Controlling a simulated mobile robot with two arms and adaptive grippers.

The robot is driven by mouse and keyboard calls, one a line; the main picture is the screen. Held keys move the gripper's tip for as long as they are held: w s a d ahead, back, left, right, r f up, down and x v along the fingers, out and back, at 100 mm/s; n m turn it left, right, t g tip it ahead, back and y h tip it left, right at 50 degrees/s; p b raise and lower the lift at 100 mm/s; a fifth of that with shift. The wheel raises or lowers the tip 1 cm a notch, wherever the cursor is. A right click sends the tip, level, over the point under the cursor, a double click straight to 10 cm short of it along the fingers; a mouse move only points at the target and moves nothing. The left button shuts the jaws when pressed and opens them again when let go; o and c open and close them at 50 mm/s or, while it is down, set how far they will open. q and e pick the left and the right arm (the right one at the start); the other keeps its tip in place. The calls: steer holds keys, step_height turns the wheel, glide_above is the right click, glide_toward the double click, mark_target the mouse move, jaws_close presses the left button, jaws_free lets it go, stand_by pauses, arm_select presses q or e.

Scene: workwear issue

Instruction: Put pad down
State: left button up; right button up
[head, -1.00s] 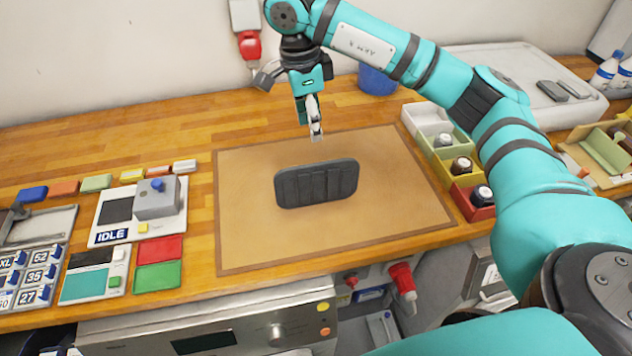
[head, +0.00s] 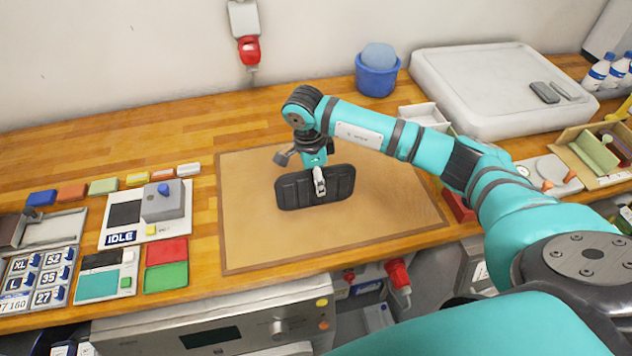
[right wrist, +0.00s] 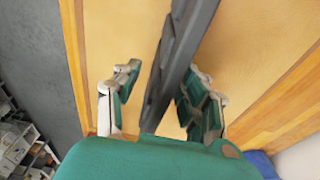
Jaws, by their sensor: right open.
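The dark grey rectangular pad (head: 292,190) is on edge over the middle of the tan mat (head: 400,205), its ribbed face toward the head camera. In the right wrist view the pad (right wrist: 178,70) shows nearly edge-on. My right gripper (head: 320,183) is at the pad's upper middle and covers part of its face. The right wrist view shows my right gripper (right wrist: 167,78) open, with one finger on each side of the pad; a gap shows on the left, and contact on the right is unclear. My left gripper is out of view.
Left of the mat stand a device marked IDLE (head: 121,238), red and green plates (head: 166,252) and small coloured blocks. Behind right are a blue tub (head: 376,80) and a large white tray (head: 480,115). The mat around the pad is clear.

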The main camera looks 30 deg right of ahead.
steer(key=shift+d+f, duration=0.1)
steer(key=shift+f, duration=0.6)
jaws_close()
